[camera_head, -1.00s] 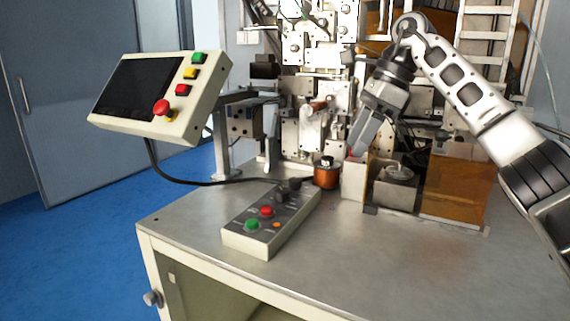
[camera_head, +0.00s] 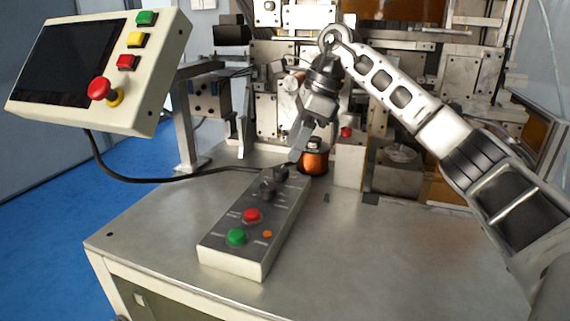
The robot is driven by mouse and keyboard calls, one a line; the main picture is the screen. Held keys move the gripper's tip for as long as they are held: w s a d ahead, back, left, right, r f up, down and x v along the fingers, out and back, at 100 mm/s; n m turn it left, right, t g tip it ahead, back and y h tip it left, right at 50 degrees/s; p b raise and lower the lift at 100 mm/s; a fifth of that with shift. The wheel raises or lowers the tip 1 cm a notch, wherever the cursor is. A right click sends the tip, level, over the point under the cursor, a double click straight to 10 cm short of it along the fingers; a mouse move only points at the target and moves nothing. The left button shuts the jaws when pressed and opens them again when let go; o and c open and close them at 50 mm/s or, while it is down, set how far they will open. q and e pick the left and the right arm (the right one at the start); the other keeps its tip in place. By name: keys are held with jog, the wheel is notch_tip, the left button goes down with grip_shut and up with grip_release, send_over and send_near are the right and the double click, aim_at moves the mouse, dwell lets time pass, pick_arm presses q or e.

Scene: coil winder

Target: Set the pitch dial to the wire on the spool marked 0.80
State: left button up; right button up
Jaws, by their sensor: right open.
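The control box (camera_head: 225,258) lies on the metal table and carries a green button, a red button, a small orange lamp and dark knobs (camera_head: 270,188) at its far end. I cannot tell which knob is the pitch dial, and the labels are too small to read. A copper wire spool (camera_head: 314,163) stands just behind the box's far end; no marking on it is readable. My right gripper (camera_head: 294,156) is open and points down just above and behind the knobs, partly in front of the spool. It appears to hold nothing. My left gripper is not in view.
A tilted screen panel (camera_head: 150,75) with buttons stands at upper left, its black cable running to the box. The winding machine (camera_head: 270,115) fills the back. A pale block with a red button (camera_head: 347,150) stands right of the spool. The table's front right (camera_head: 390,255) is clear.

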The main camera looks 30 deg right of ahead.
aim_at(282, 168)
jog(key=shift+x, duration=2.7)
jog(key=c, duration=1)
